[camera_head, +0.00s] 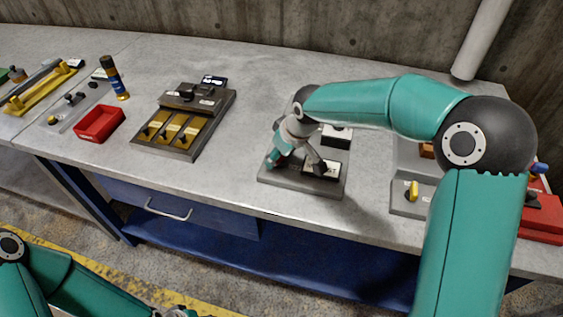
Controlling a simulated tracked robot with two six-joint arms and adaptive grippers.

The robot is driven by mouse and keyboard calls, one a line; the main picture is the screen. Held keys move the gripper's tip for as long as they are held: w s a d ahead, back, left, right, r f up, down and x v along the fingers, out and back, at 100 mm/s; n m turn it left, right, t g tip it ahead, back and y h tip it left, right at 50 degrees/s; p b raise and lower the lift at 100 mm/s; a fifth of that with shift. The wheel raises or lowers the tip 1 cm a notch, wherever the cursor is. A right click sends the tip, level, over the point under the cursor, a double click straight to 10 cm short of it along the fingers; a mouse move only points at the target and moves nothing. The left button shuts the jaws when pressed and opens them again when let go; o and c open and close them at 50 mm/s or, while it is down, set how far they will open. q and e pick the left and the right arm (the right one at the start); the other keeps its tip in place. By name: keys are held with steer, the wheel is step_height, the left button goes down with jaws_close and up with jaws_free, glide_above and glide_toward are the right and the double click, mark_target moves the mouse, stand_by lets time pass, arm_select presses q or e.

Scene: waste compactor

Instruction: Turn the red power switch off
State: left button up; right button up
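My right arm reaches in from the right, and its gripper (298,163) is over a dark grey panel (280,182) on the bench. Its two fingers are spread apart, with nothing visible between them. The panel carries a black-and-white block (337,137) at the back and another small block (321,171) at the front, beside a finger. I cannot make out a red switch on this panel; the gripper covers part of it. My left arm is low at the left, and its gripper is mostly cut off at the bottom edge (182,313).
A panel with a yellow knob (412,189) and a red box (541,221) are at the right, partly behind my arm. A yellow-slotted unit (172,130), a red tray (98,123) and a dark cylinder (114,77) stand left. Bare bench (235,130) lies between.

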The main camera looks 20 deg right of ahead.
steer(key=m+h+b, duration=0.1)
steer(key=m+b, duration=0.2)
steer(key=m+h+b, duration=0.1)
steer(key=m+b, duration=0.2)
steer(key=b, duration=0.1)
steer(key=shift+a+f+t, duration=0.2)
steer(key=shift+t, duration=0.1)
steer(key=m+h+b, duration=0.1)
steer(key=m, duration=0.2)
steer(key=shift+r, duration=0.1)
steer(key=shift+r+m+g+h+b, duration=0.1)
steer(key=shift+m+g+h+b, duration=0.45)
steer(key=shift+m, duration=0.75)
steer(key=o, duration=1.2)
steer(key=shift+c, duration=0.2)
steer(key=shift+r, duration=0.15)
steer(key=v, duration=1.1)
steer(key=shift+s+a+r, duration=0.2)
steer(key=shift+a+r, duration=0.05)
steer(key=shift+f, duration=0.1)
